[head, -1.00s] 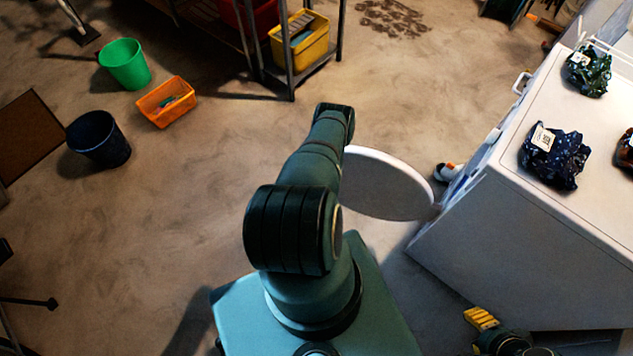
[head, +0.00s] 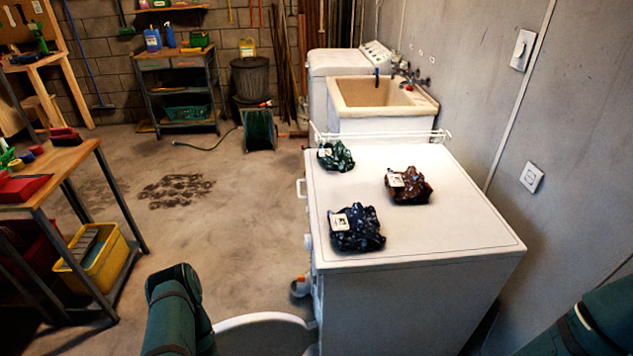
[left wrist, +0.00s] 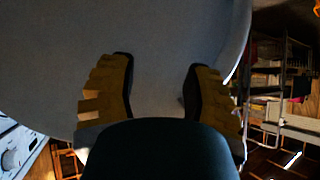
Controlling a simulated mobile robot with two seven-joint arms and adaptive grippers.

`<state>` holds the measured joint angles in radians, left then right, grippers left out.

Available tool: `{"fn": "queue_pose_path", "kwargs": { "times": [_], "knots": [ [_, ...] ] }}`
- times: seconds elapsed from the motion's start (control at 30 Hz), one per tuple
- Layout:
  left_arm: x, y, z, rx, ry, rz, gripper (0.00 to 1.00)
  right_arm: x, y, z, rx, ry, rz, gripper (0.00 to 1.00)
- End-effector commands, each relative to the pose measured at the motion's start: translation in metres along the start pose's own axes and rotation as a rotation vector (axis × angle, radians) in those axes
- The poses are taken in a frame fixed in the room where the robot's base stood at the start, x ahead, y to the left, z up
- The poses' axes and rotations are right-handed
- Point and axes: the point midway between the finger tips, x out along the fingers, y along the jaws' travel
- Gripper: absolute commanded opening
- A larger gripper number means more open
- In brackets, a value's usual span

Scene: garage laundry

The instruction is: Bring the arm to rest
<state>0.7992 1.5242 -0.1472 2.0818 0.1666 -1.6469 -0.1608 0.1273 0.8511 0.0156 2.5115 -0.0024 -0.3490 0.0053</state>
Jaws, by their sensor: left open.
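My left gripper (left wrist: 158,85) is open in the left wrist view, its two yellow fingers well apart with nothing between them. A broad pale round surface, apparently the open round door, lies behind the fingers; I cannot tell whether they touch it. In the head view a dark green link of my left arm (head: 175,315) stands at the bottom, left of the white round door (head: 262,335); the left gripper is hidden there. Part of my right arm (head: 600,325) shows at the bottom right corner, its gripper out of view.
The white machine (head: 410,255) has green (head: 336,156), brown (head: 408,186) and dark blue (head: 356,228) tagged cloth bundles on top. A sink (head: 380,95) stands behind it. A workbench (head: 60,165) with a yellow bin (head: 95,260) is at left. Floor between is clear.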

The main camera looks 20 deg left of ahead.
Motion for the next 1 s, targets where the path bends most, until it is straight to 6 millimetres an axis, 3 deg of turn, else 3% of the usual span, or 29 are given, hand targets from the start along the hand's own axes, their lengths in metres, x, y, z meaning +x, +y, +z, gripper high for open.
{"fn": "queue_pose_path", "kwargs": {
  "times": [0.03,0.17,0.27,0.4,0.5,0.6,0.7,0.8,1.0],
  "knots": [
    [-0.003,0.028,-0.018,-0.009,-0.049,0.076,0.49,0.0,0.0,0.0,0.0,0.0,0.0,0.47],
    [-0.029,0.095,-0.043,-0.007,-0.221,0.261,0.49,0.0,0.0,0.0,0.0,0.0,0.0,0.47],
    [-0.067,0.141,-0.058,0.027,-0.357,0.4,0.49,0.0,0.0,0.0,0.0,0.0,0.0,0.47],
    [-0.138,0.19,-0.071,0.121,-0.548,0.576,0.49,0.0,0.0,0.0,0.0,0.0,0.0,0.47],
    [-0.191,0.207,-0.075,0.212,-0.669,0.673,0.49,0.0,0.0,0.0,0.0,0.0,0.0,0.47],
    [-0.234,0.212,-0.076,0.298,-0.762,0.736,0.49,0.0,0.0,0.0,0.0,0.0,0.0,0.47],
    [-0.262,0.211,-0.076,0.361,-0.822,0.77,0.49,0.0,0.0,0.0,0.0,0.0,0.0,0.47],
    [-0.276,0.208,-0.075,0.393,-0.854,0.783,0.49,0.0,0.0,0.0,0.0,0.0,0.0,0.47],
    [-0.279,0.208,-0.075,0.4,-0.862,0.785,0.49,0.0,0.0,0.0,0.0,0.0,0.0,0.47]
  ]
}}
